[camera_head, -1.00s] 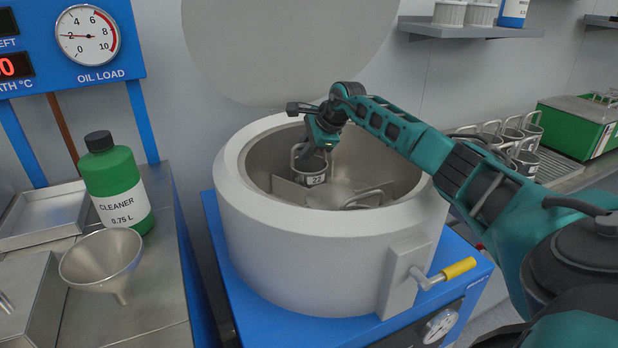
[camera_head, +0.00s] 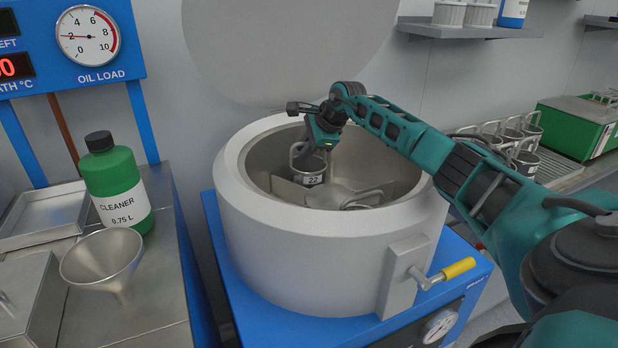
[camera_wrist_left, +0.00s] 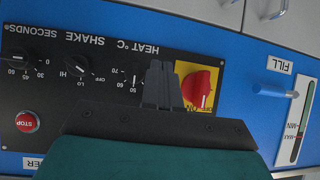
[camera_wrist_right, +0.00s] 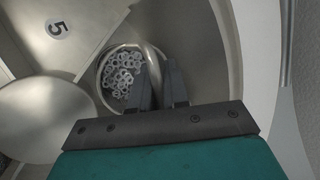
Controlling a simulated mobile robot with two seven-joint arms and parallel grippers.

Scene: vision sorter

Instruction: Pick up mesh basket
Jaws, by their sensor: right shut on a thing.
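The mesh basket (camera_head: 308,172) is a small grey metal cup labelled 22, standing inside the round white drum at its back left. In the right wrist view the basket (camera_wrist_right: 122,76) holds many small ring-shaped metal parts. My right gripper (camera_head: 327,160) reaches into the drum from above and is shut on the basket's upright handle; its fingers (camera_wrist_right: 162,86) show at the handle in the right wrist view. The basket's underside is hidden. My left gripper (camera_wrist_left: 163,84) shows only in its wrist view, its fingers together and empty in front of a control panel beside a red knob.
The drum (camera_head: 320,255) has a high rim around the basket, metal dividers inside, and a crank with a yellow grip (camera_head: 458,268). A raised round lid (camera_head: 290,50) stands behind. A green cleaner bottle (camera_head: 115,185) and a funnel (camera_head: 102,257) are at left. Several other baskets (camera_head: 512,138) stand at right.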

